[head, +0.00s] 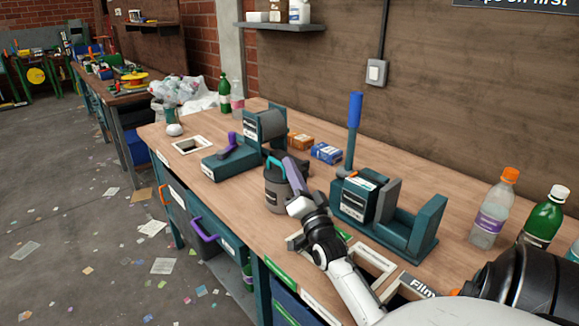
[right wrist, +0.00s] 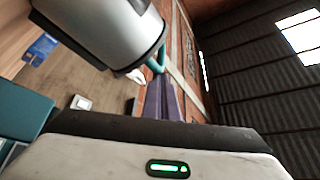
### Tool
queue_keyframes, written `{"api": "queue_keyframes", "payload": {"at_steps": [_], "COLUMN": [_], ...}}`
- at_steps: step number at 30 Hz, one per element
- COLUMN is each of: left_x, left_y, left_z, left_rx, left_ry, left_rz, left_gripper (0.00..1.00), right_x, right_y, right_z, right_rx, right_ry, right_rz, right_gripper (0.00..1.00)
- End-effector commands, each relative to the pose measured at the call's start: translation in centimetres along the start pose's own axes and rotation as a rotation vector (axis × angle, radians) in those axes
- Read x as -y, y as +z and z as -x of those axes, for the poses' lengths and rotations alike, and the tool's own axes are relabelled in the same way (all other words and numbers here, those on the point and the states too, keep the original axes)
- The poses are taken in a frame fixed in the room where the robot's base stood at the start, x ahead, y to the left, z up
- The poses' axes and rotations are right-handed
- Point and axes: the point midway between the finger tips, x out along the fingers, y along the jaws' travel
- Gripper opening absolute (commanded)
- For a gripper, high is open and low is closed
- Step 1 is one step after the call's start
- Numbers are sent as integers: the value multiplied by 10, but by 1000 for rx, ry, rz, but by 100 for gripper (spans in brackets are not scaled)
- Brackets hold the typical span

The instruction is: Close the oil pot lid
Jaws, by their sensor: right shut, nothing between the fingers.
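The oil pot (head: 272,194) is a dark grey can with a pale label and a teal handle (head: 273,166), standing on the workbench near the middle of the head view. Its grey body (right wrist: 100,30) fills the upper left of the right wrist view, with part of the teal handle (right wrist: 157,62) at its rim. I cannot tell how far open the lid is. My right gripper (head: 291,165) is at the pot's right side, close to its top, and partly hides it. Its purple fingers (right wrist: 158,95) are shut and empty. My left gripper is not in view.
A teal machine with a purple lever (head: 225,155) stands left of the pot. Another with a blue-handled lever (head: 354,130) stands right. Orange (head: 300,141) and blue (head: 327,152) boxes lie behind. Bottles (head: 494,210) stand far right.

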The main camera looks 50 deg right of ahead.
Motion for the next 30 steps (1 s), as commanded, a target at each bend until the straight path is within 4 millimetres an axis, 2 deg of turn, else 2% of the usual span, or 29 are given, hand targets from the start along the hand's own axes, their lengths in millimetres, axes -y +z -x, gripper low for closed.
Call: {"api": "queue_keyframes", "payload": {"at_steps": [6, 10, 14, 24, 30], "left_x": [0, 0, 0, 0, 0], "left_y": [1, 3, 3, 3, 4], "left_z": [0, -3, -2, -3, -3], "left_rx": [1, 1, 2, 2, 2], "left_ry": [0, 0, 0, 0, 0], "left_rz": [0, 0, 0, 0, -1], "left_gripper": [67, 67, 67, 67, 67], "right_x": [-1, -2, 4, 24, 30], "right_y": [1, 2, -4, -25, -31], "right_z": [1, 11, 33, 100, 120], "right_rx": [3, 3, 3, 1, 1], "right_ry": [1, 2, 2, 2, 1], "right_rz": [0, -1, -1, 0, 0], "right_gripper": [0, 0, 0, 0, 0]}}
